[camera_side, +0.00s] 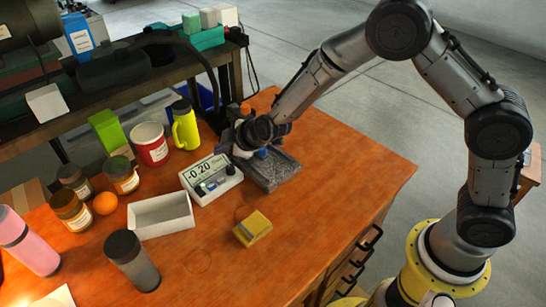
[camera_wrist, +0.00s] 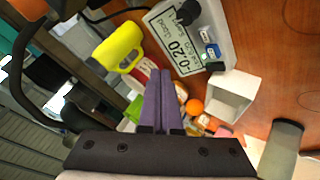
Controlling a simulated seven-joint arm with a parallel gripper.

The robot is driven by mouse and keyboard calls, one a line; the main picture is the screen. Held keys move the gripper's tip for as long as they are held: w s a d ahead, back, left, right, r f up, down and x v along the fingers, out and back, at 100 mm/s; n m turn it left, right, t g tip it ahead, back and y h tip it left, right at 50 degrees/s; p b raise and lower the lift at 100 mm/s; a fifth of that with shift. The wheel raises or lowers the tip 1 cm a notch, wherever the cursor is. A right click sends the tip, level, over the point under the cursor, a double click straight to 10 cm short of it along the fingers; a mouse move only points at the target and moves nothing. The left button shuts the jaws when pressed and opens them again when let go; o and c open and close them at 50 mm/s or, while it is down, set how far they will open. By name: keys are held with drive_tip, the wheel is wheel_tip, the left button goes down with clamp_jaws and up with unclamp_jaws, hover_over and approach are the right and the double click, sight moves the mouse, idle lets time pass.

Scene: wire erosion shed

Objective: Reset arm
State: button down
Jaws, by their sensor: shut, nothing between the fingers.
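My gripper (camera_wrist: 159,74) shows in the wrist view as two purple fingers, pressed together with nothing between them. In the side view my gripper (camera_side: 240,152) is at the end of my bent arm, low over the back of the orange table (camera_side: 330,165). It is just behind the white meter (camera_side: 211,180) reading -0.20 and beside the dark grey plate (camera_side: 283,174). The fingertips are hard to make out there, and I cannot tell whether they touch anything. The meter also shows at the top of the wrist view (camera_wrist: 205,30).
A white open box (camera_side: 162,216), a yellow block (camera_side: 254,230) and a grey cylinder (camera_side: 133,262) stand nearer the front. Several jars, a red tin (camera_side: 152,147) and a yellow jug (camera_side: 186,127) stand left. A cluttered bench (camera_side: 70,115) is behind. The table's right side is clear.

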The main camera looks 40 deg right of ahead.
drive_tip(key=s+d+r+m+t, duration=0.1)
drive_tip(key=s+d+r, duration=0.15)
drive_tip(key=r, duration=0.55)
drive_tip(key=s+d+r+t, duration=0.1)
drive_tip(key=d+r, duration=0.2)
drive_tip(key=r, duration=0.5)
drive_tip(key=s+d+r+m+t, duration=0.1)
drive_tip(key=s+d+r, duration=0.15)
drive_tip(key=r, duration=0.45)
drive_tip(key=s+d+r+m, duration=0.1)
drive_tip(key=s+d+r, duration=0.15)
drive_tip(key=s, duration=0.35)
drive_tip(key=s+d+r+m, duration=0.1)
drive_tip(key=s+d+r, duration=0.15)
drive_tip(key=s, duration=0.25)
drive_tip(key=s+d+f+m+g+h, duration=0.1)
drive_tip(key=s+f+m+g, duration=0.2)
drive_tip(key=s, duration=0.7)
drive_tip(key=s+d+f+m+g, duration=0.2)
drive_tip(key=s+f, duration=0.5)
drive_tip(key=s, duration=0.4)
drive_tip(key=shift+d+m+g+h, duration=0.3)
drive_tip(key=shift+m+g+h, duration=0.1)
drive_tip(key=shift+m+g, duration=0.55)
drive_tip(key=shift+s, duration=0.1)
